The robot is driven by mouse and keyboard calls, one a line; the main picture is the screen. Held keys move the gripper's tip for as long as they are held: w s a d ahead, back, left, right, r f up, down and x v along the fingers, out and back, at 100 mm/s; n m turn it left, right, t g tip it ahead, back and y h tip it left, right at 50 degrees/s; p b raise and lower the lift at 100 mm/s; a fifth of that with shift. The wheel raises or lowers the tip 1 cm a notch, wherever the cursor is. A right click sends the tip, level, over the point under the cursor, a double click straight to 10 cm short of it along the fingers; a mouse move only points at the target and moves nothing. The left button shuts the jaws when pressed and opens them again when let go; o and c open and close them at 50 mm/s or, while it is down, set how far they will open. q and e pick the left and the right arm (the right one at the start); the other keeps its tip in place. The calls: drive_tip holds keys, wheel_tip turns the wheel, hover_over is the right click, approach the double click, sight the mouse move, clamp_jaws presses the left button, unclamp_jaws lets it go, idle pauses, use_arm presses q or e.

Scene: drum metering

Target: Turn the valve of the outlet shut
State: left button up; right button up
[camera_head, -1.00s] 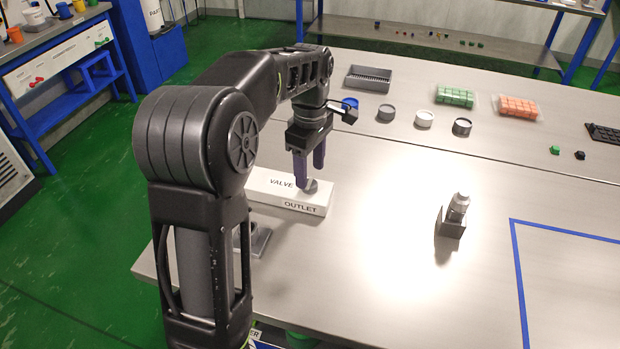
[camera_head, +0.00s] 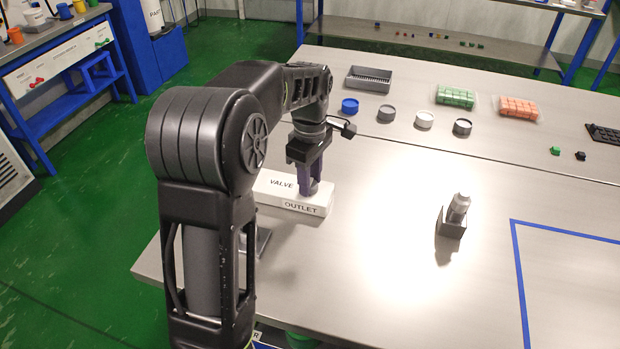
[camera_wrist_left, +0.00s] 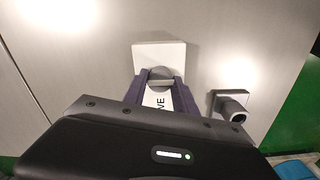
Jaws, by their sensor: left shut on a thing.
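A long white block (camera_head: 268,188) labelled VALVE and OUTLET lies on the steel table in the head view. Its white end (camera_wrist_left: 160,53) also shows in the wrist view. A grey valve knob (camera_wrist_left: 160,73) sits on top of this end. My left gripper (camera_head: 309,190) points down over the block and is shut on the knob, one dark purple finger on each side in the wrist view. In the head view the fingers overlap and mostly hide the knob. My right gripper is not in view.
Round caps, including a blue one (camera_head: 350,105), and a grey tray (camera_head: 369,78) lie behind. A blue-taped area (camera_head: 517,262) is at the right. The table between is clear.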

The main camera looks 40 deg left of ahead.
use_arm(q)
clamp_jaws()
drive_tip(key=shift+m, duration=0.3)
drive_tip(key=m+p, duration=0.1)
drive_tip(key=m, duration=0.1)
drive_tip(key=shift+m, duration=0.3)
drive_tip(key=m+p, duration=0.1)
drive_tip(key=m, duration=0.3)
drive_tip(key=m+p, duration=0.1)
drive_tip(key=m, duration=0.4)
drive_tip(key=shift+m, duration=0.4)
drive_tip(key=m, duration=0.5)
